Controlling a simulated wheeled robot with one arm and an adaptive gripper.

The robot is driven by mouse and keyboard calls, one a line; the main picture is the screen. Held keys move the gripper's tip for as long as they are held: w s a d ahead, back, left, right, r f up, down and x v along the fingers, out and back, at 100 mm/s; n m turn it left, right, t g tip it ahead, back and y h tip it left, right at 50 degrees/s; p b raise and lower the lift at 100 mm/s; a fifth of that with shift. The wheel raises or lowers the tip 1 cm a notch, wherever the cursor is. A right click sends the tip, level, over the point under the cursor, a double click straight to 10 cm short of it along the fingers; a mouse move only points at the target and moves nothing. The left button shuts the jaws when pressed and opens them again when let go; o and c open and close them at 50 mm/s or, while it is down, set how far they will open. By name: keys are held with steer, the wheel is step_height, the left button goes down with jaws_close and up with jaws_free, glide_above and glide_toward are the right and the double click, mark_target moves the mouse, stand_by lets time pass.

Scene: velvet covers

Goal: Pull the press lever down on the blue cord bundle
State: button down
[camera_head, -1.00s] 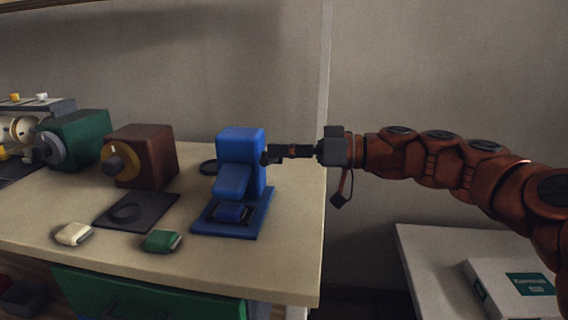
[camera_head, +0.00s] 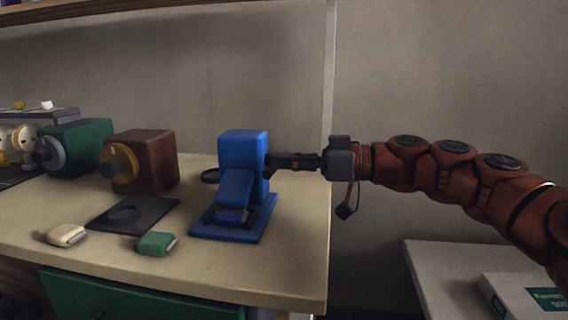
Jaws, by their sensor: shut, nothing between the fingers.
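A blue press (camera_head: 243,150) stands upright on its blue base plate (camera_head: 250,226) near the right end of the table. Its blue lever (camera_head: 235,190) slopes down at the front, its lower end close over the blue cord bundle (camera_head: 233,215). The bundle lies on the base plate and is partly hidden by the lever. Whether the two touch, I cannot tell. My gripper (camera_head: 271,167) is shut and empty, reaching in from the right. Its tips are at the right side of the press, above the lever's lower end. The tips are dark and small, so contact is unclear.
A brown box with a yellow dial (camera_head: 150,160) and a green box with a grey dial (camera_head: 80,145) stand left. A dark plate (camera_head: 155,212), a green piece (camera_head: 157,243) and a cream piece (camera_head: 66,235) lie in front. A white box (camera_head: 525,298) is at lower right.

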steer(key=shift+f, duration=0.25)
steer(key=s+d+r+p, duration=0.1)
steer(key=d+r+p, duration=0.3)
steer(key=d, duration=0.6)
steer(key=shift+s+d+r, duration=0.3)
steer(key=shift+d+r, duration=0.05)
steer(key=shift+r, duration=0.05)
